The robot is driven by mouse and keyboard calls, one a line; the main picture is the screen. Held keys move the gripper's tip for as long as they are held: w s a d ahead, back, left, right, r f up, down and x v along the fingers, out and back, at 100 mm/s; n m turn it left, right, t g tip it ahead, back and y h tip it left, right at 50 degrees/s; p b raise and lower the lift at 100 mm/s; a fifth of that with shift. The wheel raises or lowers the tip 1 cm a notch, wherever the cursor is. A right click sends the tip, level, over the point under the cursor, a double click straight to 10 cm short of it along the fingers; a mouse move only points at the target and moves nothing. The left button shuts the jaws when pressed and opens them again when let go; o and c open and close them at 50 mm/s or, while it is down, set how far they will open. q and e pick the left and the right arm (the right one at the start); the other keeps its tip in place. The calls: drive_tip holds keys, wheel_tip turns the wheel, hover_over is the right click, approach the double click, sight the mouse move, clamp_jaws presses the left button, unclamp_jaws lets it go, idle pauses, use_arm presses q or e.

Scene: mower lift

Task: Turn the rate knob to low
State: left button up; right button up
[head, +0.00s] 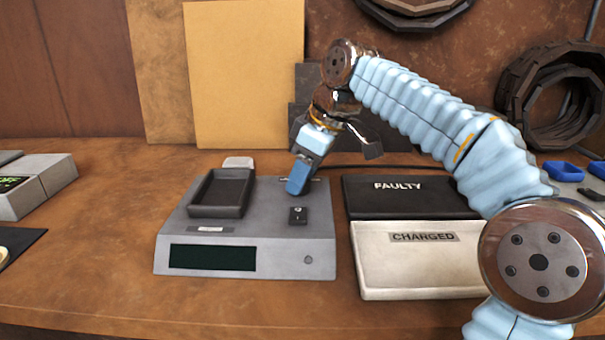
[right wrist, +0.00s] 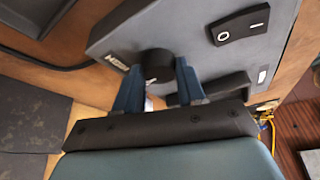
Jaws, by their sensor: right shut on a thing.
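The rate knob (right wrist: 155,62) is a round black knob on the top face of a grey charger unit (head: 262,220). My right gripper (head: 298,182) comes down onto the unit's right rear part. In the right wrist view its two blue fingers (right wrist: 157,82) are on either side of the knob, shut on it. Beside the knob is a white printed label (right wrist: 117,62), partly cut off and not clearly readable. In the head view my gripper hides the knob, so its setting cannot be told. My left gripper is not in view.
A black rocker switch (head: 298,215) sits just in front of my right gripper. A dark cradle (head: 222,192) is on the unit's left, above a blank dark display (head: 212,257). The FAULTY tray (head: 410,197) and CHARGED tray (head: 420,262) stand close on the right.

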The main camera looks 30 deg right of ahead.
drive_tip(key=o, duration=1)
drive_tip(key=shift+o, duration=0.2)
drive_tip(key=v, duration=1.2)
